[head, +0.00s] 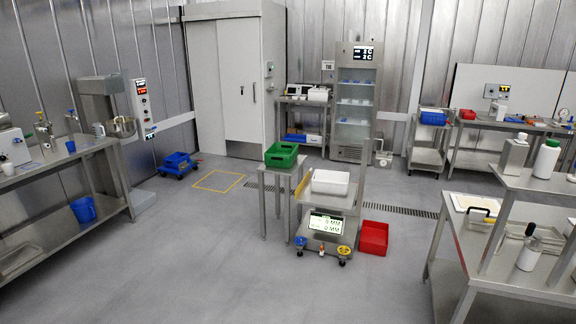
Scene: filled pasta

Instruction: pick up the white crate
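The white crate (330,182) sits upright on a steel stand (342,207) near the middle of the head view. The stand has a lit display panel low on its front. Whether the crate holds anything cannot be told from here. My gripper and arm are not in view.
A green crate (281,154) stands on a small steel table touching or close to the stand's left. A red crate (373,238) lies on the floor to its right. Steel benches line the left and right (510,285). The floor in front (220,270) is clear.

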